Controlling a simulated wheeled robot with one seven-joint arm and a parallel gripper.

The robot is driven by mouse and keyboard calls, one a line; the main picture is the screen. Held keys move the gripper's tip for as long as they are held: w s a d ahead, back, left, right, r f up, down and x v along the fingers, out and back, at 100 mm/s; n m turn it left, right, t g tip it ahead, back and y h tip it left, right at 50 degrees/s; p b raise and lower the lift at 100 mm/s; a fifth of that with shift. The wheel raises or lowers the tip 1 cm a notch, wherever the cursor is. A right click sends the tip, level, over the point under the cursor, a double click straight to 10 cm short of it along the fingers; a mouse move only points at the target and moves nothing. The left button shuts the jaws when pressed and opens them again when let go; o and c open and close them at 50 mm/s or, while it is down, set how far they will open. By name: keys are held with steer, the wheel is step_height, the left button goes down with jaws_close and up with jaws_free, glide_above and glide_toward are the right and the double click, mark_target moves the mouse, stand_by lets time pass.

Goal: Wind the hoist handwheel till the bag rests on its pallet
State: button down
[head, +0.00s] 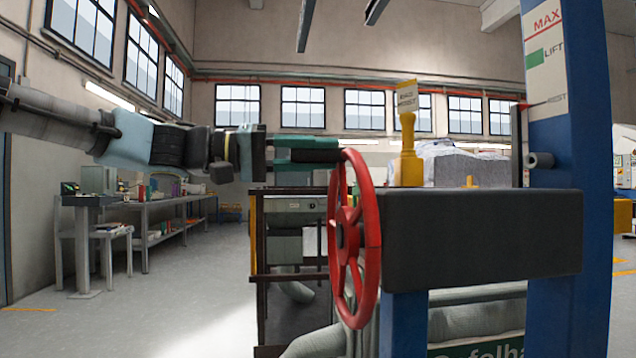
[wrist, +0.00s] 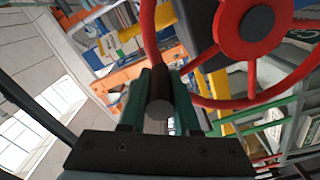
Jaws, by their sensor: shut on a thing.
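The red handwheel (head: 373,240) stands upright on the left side of a dark housing (head: 480,235), seen nearly edge-on in the head view. In the wrist view its hub (wrist: 257,22) and spokes show close up. My gripper (head: 328,152) is at the top of the wheel, its green fingers closed around a dark crank handle (wrist: 159,103) on the rim. A pale, wrinkled bag-like bulk (head: 432,150) shows behind the housing; I cannot tell whether it is the hoisted bag. No pallet can be clearly made out.
A blue post (head: 555,200) carries a scale plate (head: 545,60) marked MAX, LIFT and REST. A yellow fitting (head: 408,150) with a label stands on the housing. A dark frame (head: 262,270) is behind the wheel. Workbenches (head: 165,205) line the left wall; the left floor is open.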

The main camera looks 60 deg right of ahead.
steer(key=shift+s+a+m+b, duration=0.4)
steer(key=shift+a+m+b, duration=0.1)
steer(key=shift+b, duration=0.1)
steer(key=c, duration=0.7)
jaws_free()
steer(key=shift+o, duration=0.2)
steer(key=v, duration=1)
steer(key=shift+w+a, duration=0.25)
steer(key=shift+w, duration=0.05)
